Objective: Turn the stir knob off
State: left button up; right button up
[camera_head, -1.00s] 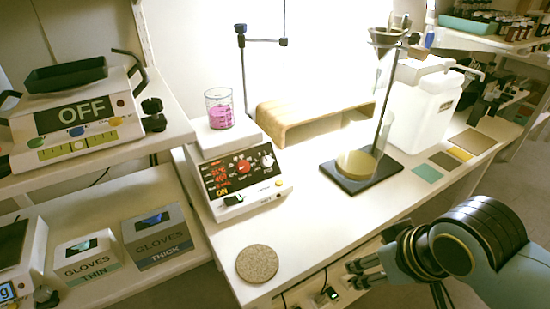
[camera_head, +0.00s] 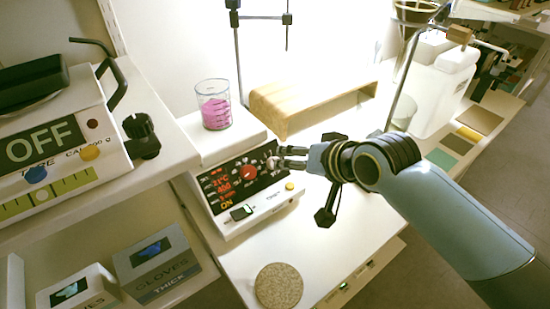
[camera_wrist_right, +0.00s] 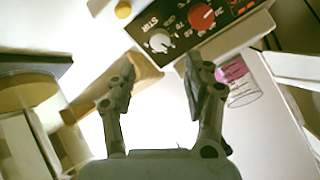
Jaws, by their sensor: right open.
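The hotplate stirrer (camera_head: 262,207) stands on the bench with a black front panel (camera_head: 215,188) showing lit red readouts and "ON". Its white stir knob (camera_wrist_right: 160,41), labelled STIR, shows in the right wrist view beside a red knob (camera_wrist_right: 201,16); the red knob is also in the head view (camera_head: 249,172). Contact cannot be told. My left gripper is out of view.
A beaker of pink liquid (camera_head: 215,110) sits on the stirrer's plate. A wooden stand (camera_head: 310,105) is behind my right gripper. A round cork mat (camera_head: 279,286) lies on the front bench. A scale reading OFF (camera_head: 45,140) is on the left shelf.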

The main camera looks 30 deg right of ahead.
jog(key=x, duration=0.4)
jog(key=b+x, duration=0.1)
jog(key=x, duration=0.1)
jog(key=shift+w+a+f, duration=0.1)
jog(key=shift+w+f, duration=0.15)
jog(key=shift+f, duration=0.1)
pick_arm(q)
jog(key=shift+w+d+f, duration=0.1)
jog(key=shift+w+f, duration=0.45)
pick_arm(e)
jog(key=shift+x, duration=0.8)
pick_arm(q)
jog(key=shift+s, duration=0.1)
pick_arm(e)
jog(key=c, duration=0.3)
grip_shut()
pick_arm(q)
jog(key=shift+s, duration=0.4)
